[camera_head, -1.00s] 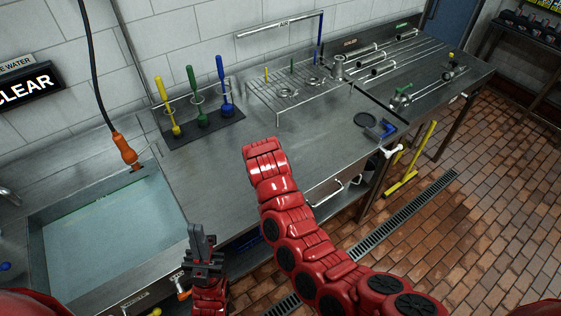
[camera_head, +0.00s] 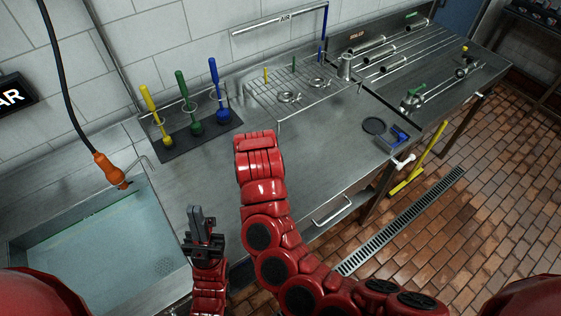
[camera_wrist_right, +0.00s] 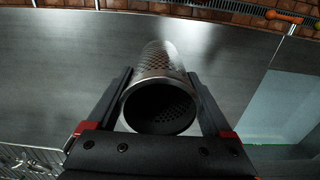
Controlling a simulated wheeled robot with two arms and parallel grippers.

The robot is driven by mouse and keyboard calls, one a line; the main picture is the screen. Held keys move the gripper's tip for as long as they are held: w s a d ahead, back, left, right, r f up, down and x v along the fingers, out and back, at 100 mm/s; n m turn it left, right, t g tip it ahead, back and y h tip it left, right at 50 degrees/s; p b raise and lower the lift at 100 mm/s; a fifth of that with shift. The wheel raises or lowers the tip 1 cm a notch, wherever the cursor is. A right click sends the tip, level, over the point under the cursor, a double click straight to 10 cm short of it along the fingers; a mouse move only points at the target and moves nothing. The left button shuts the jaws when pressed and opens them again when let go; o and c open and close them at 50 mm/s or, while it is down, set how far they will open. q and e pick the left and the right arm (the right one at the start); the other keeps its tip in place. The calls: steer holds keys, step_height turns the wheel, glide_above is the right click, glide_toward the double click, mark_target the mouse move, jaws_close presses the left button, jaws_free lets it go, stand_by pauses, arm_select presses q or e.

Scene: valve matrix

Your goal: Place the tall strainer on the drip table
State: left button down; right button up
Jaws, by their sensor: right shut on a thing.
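The tall strainer (camera_wrist_right: 160,92) is a metal tube with perforated walls and a dark open end facing the right wrist camera. My right gripper (camera_wrist_right: 161,78) has its two fingers on either side of the tube and is shut on it, above the steel counter. In the head view my red right arm hides that gripper and the strainer. My left gripper (camera_head: 203,228) points up by the counter's front edge; its finger gap is unclear. A wire rack (camera_head: 268,100) with two rings sits on the counter under the AIR bar; I cannot tell if it is the drip table.
The sink (camera_head: 100,240) is at the left under an orange-handled hose (camera_head: 110,170). Yellow, green and blue brushes stand on a dark mat (camera_head: 172,150). A short metal cylinder (camera_head: 344,66) stands beside the rack. Metal tubes (camera_head: 370,45) lie at the right. The mid counter is bare.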

steer(key=w+d+f+b, duration=0.1)
steer(key=w, duration=0.4)
steer(key=w+d+f+b, duration=0.1)
steer(key=w+f+b, duration=0.1)
steer(key=w, duration=0.3)
steer(key=w+d+f+b, duration=0.1)
steer(key=w+b, duration=0.1)
steer(key=w, duration=0.3)
steer(key=shift+w+d+f, duration=0.15)
steer(key=shift+d+f, duration=0.1)
steer(key=shift+f, duration=0.1)
stand_by(0.3)
